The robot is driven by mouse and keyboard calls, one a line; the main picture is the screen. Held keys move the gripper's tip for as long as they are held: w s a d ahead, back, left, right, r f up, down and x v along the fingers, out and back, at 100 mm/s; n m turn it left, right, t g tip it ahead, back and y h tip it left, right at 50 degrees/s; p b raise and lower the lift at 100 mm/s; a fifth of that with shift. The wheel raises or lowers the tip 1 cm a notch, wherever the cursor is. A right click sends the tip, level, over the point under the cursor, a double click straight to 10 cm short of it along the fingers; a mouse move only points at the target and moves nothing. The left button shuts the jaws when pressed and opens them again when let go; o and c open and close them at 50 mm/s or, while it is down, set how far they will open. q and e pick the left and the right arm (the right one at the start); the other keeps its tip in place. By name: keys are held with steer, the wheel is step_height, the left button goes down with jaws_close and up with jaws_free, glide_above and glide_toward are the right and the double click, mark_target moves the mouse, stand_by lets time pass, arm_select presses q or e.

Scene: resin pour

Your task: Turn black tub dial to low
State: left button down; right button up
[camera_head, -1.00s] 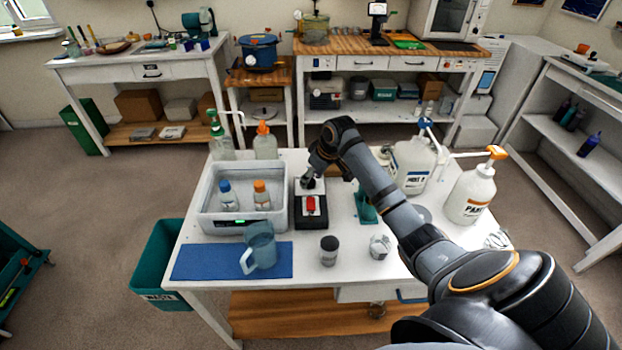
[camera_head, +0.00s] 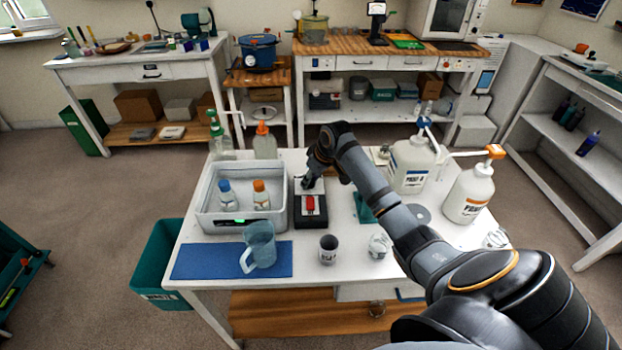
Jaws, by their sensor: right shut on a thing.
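The pale grey tub (camera_head: 214,222) stands on the white table with a blue-capped bottle (camera_head: 225,192) and an orange-capped bottle (camera_head: 261,195) in it. A green light (camera_head: 240,221) shows on its front. Right beside it is a black device (camera_head: 311,219) with a red switch (camera_head: 310,203). My right gripper (camera_head: 308,187) points down at the back of this device, near the tub's right wall. My left gripper is not in view.
A blue mat (camera_head: 200,260) with a clear pitcher (camera_head: 260,246) lies in front of the tub. A small cup (camera_head: 328,250) stands right of it. Two white pump bottles, one blue-topped (camera_head: 410,165) and one orange-topped (camera_head: 470,195), stand at the right, beyond my forearm.

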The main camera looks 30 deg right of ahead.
steer(key=shift+d+r+n+y+p, duration=0.15)
steer(key=shift+n+y+p, duration=0.35)
steer(key=shift+n+p, duration=0.7)
steer(key=n, duration=0.2)
steer(key=shift+w+n+g+y+p, duration=0.1)
steer(key=shift+n+g+y+p, duration=0.2)
steer(key=shift+y, duration=0.1)
steer(key=shift+f+n+g+y, duration=0.2)
steer(key=shift+n+g+y, duration=0.2)
steer(key=shift+n, duration=0.8)
steer(key=shift+w+d+n+g+b, duration=0.1)
steer(key=shift+n+g+b, duration=0.2)
steer(key=shift+n+b, duration=0.6)
steer(key=shift+n+y, duration=0.3)
steer(key=shift+n, duration=0.1)
steer(key=o, duration=1.2)
